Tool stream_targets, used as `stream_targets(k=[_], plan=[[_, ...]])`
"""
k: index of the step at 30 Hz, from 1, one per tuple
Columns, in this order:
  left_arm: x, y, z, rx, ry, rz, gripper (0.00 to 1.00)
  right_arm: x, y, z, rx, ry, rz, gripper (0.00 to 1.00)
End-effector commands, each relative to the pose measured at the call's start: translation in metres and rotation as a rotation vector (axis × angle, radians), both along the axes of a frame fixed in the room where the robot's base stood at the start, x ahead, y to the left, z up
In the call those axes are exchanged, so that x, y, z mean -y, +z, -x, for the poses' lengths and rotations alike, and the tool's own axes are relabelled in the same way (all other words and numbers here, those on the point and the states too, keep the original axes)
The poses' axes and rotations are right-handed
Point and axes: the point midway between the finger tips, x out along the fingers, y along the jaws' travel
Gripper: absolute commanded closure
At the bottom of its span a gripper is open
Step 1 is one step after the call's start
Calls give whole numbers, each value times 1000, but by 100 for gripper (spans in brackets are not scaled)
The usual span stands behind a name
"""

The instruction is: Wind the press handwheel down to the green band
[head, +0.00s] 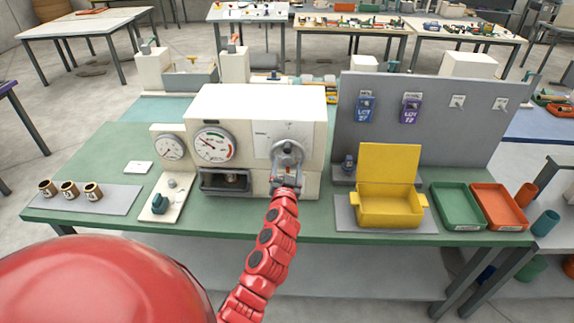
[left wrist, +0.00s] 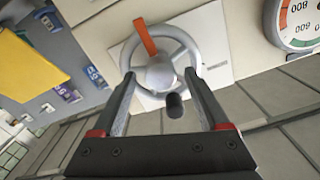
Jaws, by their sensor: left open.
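The press (head: 260,110) is a cream machine on the green bench. Its grey handwheel (head: 297,133) is on the front right, partly hidden by my gripper. In the left wrist view the handwheel (left wrist: 149,44) has a round hub, an orange marker at its upper part and a black knob (left wrist: 175,106) at its lower side. The press dial (head: 213,145) has a green band and a red band; its needle points to the left side, away from the green. My left gripper (head: 285,172) is open in front of the handwheel, its fingers on either side of the hub. Contact cannot be told.
A smaller gauge (head: 170,148) stands left of the press. A yellow open box (head: 388,205), a green tray (head: 458,206) and a red tray (head: 498,206) are to the right, before a grey panel (head: 430,135). Several small cups sit on a mat (head: 115,200) at left.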

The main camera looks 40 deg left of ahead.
Motion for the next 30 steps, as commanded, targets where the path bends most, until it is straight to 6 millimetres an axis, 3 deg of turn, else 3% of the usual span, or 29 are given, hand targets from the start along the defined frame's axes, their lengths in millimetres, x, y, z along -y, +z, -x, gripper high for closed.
stream_targets(k=[6, 19, 30], plan=[[0, 0, 0, 0, 0, 0, 22, 0, 0, 0, 0, 0, 0, 22], [0, 0, 0, -1, 0, 0, 100, 0, 0, 0, 0, 0, 0, 22], [0, -1, 0, -30, -1, -51, 100, 0, -5, 0, 0, 0, 0, 22]])
